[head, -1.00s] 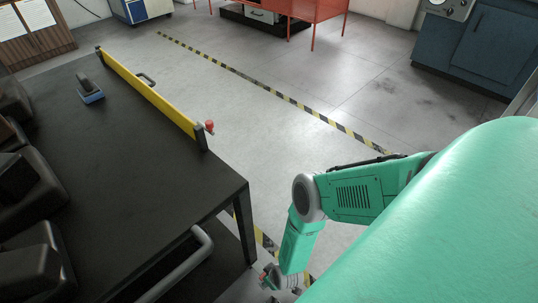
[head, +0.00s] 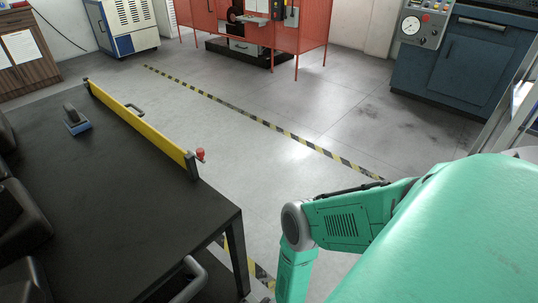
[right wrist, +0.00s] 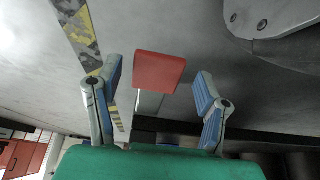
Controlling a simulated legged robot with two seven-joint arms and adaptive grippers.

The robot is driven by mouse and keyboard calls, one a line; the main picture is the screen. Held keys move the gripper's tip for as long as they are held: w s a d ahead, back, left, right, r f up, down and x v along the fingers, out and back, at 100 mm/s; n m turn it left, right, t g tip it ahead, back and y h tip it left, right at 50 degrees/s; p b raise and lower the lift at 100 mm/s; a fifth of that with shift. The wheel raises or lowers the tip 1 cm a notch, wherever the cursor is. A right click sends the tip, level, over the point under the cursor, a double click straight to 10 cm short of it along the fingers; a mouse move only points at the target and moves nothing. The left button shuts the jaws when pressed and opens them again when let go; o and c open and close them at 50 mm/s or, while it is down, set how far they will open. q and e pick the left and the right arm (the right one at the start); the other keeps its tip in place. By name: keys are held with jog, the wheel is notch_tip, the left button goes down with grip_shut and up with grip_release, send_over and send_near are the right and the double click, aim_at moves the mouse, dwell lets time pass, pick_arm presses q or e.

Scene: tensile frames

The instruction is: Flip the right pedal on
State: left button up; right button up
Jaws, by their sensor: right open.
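A red block-shaped pad (right wrist: 160,72) on a pale stem shows in the right wrist view; it may be the pedal, but I cannot tell for sure. My right gripper (right wrist: 156,80) is open, with one blue-padded finger on each side of the red pad in the picture. There are visible gaps between the fingers and the pad, and I cannot judge the depth. In the head view only my green right arm shows, reaching down past the bottom edge, and its gripper is out of frame. My left gripper is not in view.
A dark table (head: 120,215) with a yellow guard rail (head: 140,122) and a red knob (head: 200,154) stands at left. A grey curved bar (head: 190,280) is by its near side. Open floor (head: 300,110) with striped tape lies beyond. A blue cabinet (head: 455,60) and red cage (head: 310,35) stand behind.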

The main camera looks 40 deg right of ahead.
jog(key=v, duration=1.1)
jog(key=shift+d, duration=0.3)
jog(key=shift+s, duration=0.1)
jog(key=shift+r, duration=0.1)
jog(key=a+r+g+y, duration=0.1)
jog(key=a+r+g, duration=0.15)
jog(key=r, duration=0.75)
jog(key=s+d+r+p, duration=0.1)
jog(key=r+p, duration=0.4)
jog(key=r, duration=0.5)
jog(key=s+d+r+g+h+p, duration=0.1)
jog(key=r+p, duration=0.4)
jog(key=r, duration=0.5)
jog(key=s+d+r+g+p, duration=0.1)
jog(key=r+p, duration=0.4)
jog(key=r, duration=0.5)
jog(key=s+d, duration=0.1)
jog(key=s, duration=0.1)
jog(key=shift+s+d+r+p, duration=0.15)
jog(key=shift+s+d+p, duration=0.1)
jog(key=shift+s+p, duration=0.1)
